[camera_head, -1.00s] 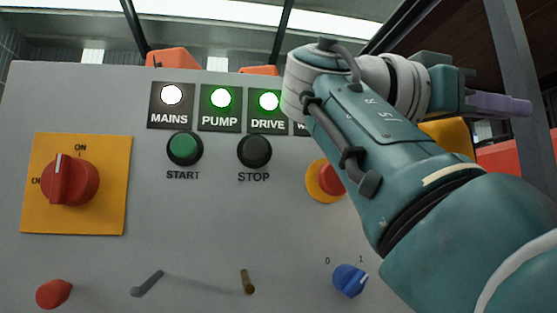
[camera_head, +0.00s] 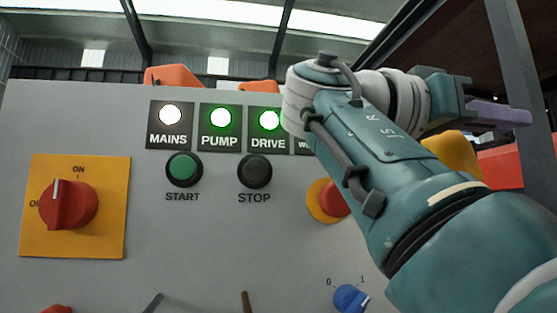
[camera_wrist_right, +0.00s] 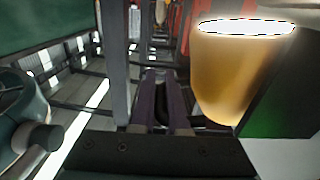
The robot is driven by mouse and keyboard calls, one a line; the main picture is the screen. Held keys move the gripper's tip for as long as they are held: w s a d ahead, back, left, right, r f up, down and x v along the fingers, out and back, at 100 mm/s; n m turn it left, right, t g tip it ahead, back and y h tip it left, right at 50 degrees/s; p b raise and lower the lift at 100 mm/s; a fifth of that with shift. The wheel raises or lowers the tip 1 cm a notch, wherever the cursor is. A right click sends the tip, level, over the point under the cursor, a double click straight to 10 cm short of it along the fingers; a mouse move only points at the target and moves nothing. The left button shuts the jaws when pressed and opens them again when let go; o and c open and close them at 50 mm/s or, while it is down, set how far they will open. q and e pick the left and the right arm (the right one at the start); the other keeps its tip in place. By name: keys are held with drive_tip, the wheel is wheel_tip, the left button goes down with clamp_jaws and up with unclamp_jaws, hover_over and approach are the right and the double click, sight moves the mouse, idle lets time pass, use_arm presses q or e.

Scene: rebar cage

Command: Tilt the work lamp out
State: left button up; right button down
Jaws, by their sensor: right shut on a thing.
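The work lamp (camera_wrist_right: 240,75) is a yellow, cup-shaped head with a bright white face, close beside my right fingers in the right wrist view. In the head view, part of a yellow body (camera_head: 455,150), apparently the lamp, shows below my right gripper (camera_head: 500,113) at the panel's right edge. My right gripper's purple fingers (camera_wrist_right: 160,85) are closed on a narrow dark part next to the lamp head. The exact grip point is hard to make out. My left gripper is not in view.
A grey control panel (camera_head: 225,265) fills the left and middle, with a red switch (camera_head: 68,205), lit indicators, a green START button (camera_head: 184,169) and a black STOP button (camera_head: 255,171). My right arm covers its right side. A dark post (camera_head: 515,60) stands at right.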

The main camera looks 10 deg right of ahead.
drive_tip(key=w+r+n+p, duration=0.1)
drive_tip(key=n+p, duration=0.2)
drive_tip(key=w+r+n+p, duration=0.1)
drive_tip(key=n+p, duration=0.1)
drive_tip(key=p, duration=0.1)
drive_tip(key=w+r+n+p, duration=0.1)
drive_tip(key=n+p, duration=0.2)
drive_tip(key=shift+w+r+n, duration=0.15)
drive_tip(key=shift+r+n, duration=0.1)
drive_tip(key=shift+n, duration=0.05)
idle(0.4)
drive_tip(key=c, duration=1.2)
unclamp_jaws()
